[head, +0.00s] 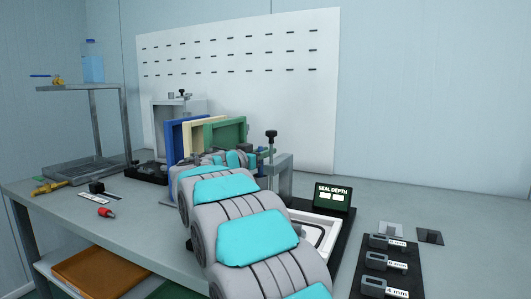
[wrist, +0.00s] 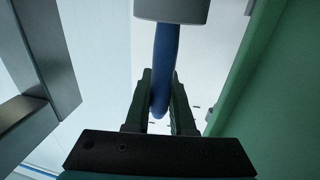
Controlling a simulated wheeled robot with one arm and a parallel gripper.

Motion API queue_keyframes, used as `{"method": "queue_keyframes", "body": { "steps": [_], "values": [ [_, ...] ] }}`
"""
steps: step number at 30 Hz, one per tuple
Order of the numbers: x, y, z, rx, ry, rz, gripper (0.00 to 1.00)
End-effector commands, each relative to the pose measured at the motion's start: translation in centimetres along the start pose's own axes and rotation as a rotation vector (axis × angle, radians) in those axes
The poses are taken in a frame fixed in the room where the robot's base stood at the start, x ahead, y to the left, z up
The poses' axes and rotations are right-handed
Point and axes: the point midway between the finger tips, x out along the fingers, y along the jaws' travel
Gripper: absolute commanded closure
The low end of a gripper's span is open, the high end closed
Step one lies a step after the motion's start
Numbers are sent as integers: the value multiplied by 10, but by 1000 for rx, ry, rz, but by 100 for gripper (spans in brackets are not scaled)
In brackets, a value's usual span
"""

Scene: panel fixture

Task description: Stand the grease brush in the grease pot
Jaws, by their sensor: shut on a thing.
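In the wrist view, my gripper (wrist: 161,84) is shut on a slim blue rod (wrist: 164,62), which looks like the handle of the grease brush. One end of the rod lies between the dark fingers. Its other end meets a grey cylindrical part (wrist: 172,9) at the top edge; I cannot tell whether this belongs to the brush or is the grease pot. No bristles show. In the head view, my arm hides the gripper and the brush. I cannot make out the grease pot for certain there.
Blue (head: 171,142), cream (head: 188,136) and green panels (head: 226,133) stand behind my arm. A clamp post (head: 283,175) and a seal depth display (head: 332,196) are to the right. A metal shelf (head: 75,87) stands left. A red-handled tool (head: 105,212) lies on the bench (head: 140,232).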

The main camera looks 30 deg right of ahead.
Motion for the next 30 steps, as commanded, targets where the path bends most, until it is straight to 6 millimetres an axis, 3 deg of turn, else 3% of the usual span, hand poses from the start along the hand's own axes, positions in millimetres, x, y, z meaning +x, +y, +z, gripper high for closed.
{"method": "queue_keyframes", "body": {
  "steps": [19,20,27,30],
  "values": [
    [0,0,6,1,2,0,100],
    [0,0,6,1,2,0,77],
    [0,0,5,1,1,0,50],
    [0,0,5,1,1,0,48]
  ]
}}
